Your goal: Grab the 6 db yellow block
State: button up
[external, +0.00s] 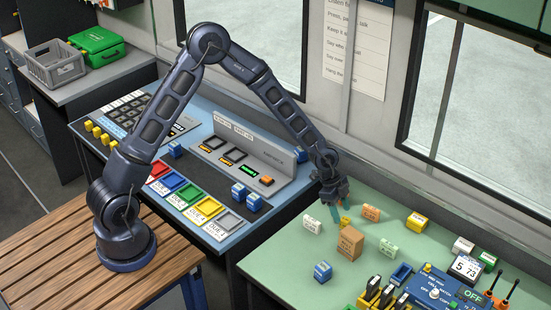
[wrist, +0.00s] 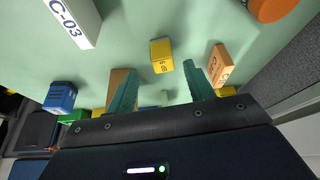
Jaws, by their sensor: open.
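A small yellow block (wrist: 161,56) stands on the green tabletop in the wrist view. It bears a dark marking that is too small to read surely. It lies just beyond the tips of my gripper (wrist: 160,72), roughly between the two green fingers and apart from them. My gripper is open and empty. In the external view, my gripper (external: 339,212) hangs low over the green table. A bit of the yellow block (external: 346,221) shows beside its fingers, partly hidden.
An orange block (wrist: 222,65) stands close by the right finger. A brown box (external: 350,243) is in front of the gripper. A white block (external: 312,226), a blue block (external: 322,270) and another yellow block (external: 416,221) stand around. A blue device (external: 432,290) fills the front right.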

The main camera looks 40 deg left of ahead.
aim_at(345, 219)
jog(key=shift+w+x, duration=0.15)
jog(key=shift+x, duration=1.2)
jog(key=shift+w+x, duration=0.1)
jog(key=shift+x, duration=1.25)
jog(key=c, duration=1.1)
jog(key=shift+r, duration=0.1)
